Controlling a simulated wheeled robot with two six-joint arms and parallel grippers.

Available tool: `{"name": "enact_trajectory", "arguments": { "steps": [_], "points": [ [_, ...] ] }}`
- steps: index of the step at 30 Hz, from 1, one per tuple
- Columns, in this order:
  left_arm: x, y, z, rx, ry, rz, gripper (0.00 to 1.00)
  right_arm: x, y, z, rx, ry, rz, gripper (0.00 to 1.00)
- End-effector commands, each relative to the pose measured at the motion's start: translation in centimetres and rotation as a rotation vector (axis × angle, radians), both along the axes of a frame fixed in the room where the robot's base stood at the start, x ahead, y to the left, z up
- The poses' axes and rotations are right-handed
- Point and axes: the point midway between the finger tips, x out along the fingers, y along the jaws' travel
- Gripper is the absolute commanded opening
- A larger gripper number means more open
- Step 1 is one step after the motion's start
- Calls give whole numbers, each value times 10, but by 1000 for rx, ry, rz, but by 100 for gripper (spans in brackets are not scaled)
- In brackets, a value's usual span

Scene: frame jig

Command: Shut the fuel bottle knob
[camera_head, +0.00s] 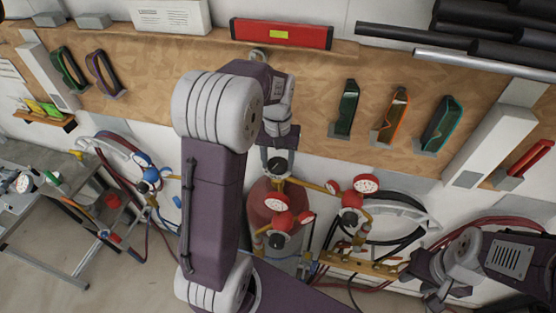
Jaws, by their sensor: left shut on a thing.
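The fuel bottle (262,200) is a dark red cylinder against the wall, partly hidden behind my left arm and a regulator with red gauges (277,202). A dark round knob (278,167) shows at its top, above the brass fittings. My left gripper (278,157) reaches down over the bottle and is shut on the knob; its fingertips are small and partly hidden. My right gripper (428,286) is low at the right, well away from the bottle, and its jaws are not clear.
More red gauges (366,184) and a brass manifold (362,264) stand right of the bottle, with coiled hoses nearby. A blue regulator (148,174) is at left. Safety glasses (392,115) hang on the wooden board above. A metal table (40,210) stands at far left.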

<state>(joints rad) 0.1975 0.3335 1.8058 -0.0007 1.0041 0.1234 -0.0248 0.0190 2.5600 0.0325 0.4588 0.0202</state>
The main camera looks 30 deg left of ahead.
Motion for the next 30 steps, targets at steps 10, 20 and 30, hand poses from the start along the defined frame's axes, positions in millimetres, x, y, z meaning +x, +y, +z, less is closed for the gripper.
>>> {"name": "enact_trajectory", "arguments": {
  "steps": [10,20,30],
  "points": [
    [2,1,2,2,-5,-328,15,0,0,7,0,0,0,36],
    [2,2,2,3,-6,-641,15,0,0,11,0,0,0,36],
    [3,2,2,3,-6,-963,15,0,0,16,0,0,0,36]
  ]
}}
